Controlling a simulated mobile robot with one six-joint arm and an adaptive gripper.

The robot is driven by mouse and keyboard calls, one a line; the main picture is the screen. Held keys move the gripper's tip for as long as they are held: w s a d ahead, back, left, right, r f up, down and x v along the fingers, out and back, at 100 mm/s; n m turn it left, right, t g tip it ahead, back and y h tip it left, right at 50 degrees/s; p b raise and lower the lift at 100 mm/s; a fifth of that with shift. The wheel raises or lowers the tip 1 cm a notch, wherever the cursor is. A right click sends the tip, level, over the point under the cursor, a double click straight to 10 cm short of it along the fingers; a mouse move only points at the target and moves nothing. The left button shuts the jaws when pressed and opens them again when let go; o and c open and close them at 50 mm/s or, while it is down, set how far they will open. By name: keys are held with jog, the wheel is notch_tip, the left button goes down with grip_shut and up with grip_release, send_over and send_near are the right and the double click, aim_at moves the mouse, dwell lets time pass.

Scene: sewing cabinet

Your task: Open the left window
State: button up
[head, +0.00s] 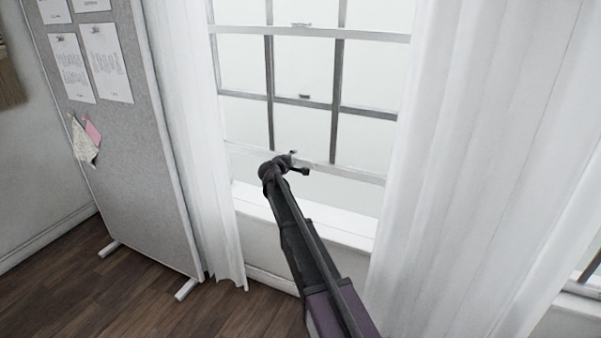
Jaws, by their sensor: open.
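The left window (304,105) is a sash window with a pale frame and dark bars, between two white curtains. The bottom rail (350,172) of its lower sash stands above the white sill (310,215). A pale gap shows between rail and sill, so the sash looks partly raised. My gripper (299,163) is open, with its fingers at about the height of this rail in the picture. I cannot tell whether they touch it. My gripper and arm hide part of the rail and sill.
White curtains hang on the left (195,130) and right (470,160) of the window. A grey pinboard (130,135) on feet stands at the left. Part of another window (590,262) shows at the right edge. The wooden floor (110,290) at lower left is clear.

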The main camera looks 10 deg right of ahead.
jog(key=shift+f, duration=0.1)
notch_tip(320, 180, down, 21)
jog(key=b, duration=2.1)
jog(key=r+p+v, duration=0.1)
jog(key=p+v, duration=0.3)
jog(key=v, duration=1)
jog(key=s+d+r+m+g+y+p, duration=0.1)
jog(key=s+d+r+m+g+p, duration=0.2)
jog(key=s+r+p, duration=0.4)
jog(key=s+d+r+m+g+y+p, duration=0.1)
jog(key=s+d+r+m+g+p, duration=0.3)
jog(key=p, duration=1.4)
jog(key=shift+s+d+r+g, duration=0.5)
jog(key=shift+s+d+r, duration=1.6)
jog(key=shift+s, duration=1.5)
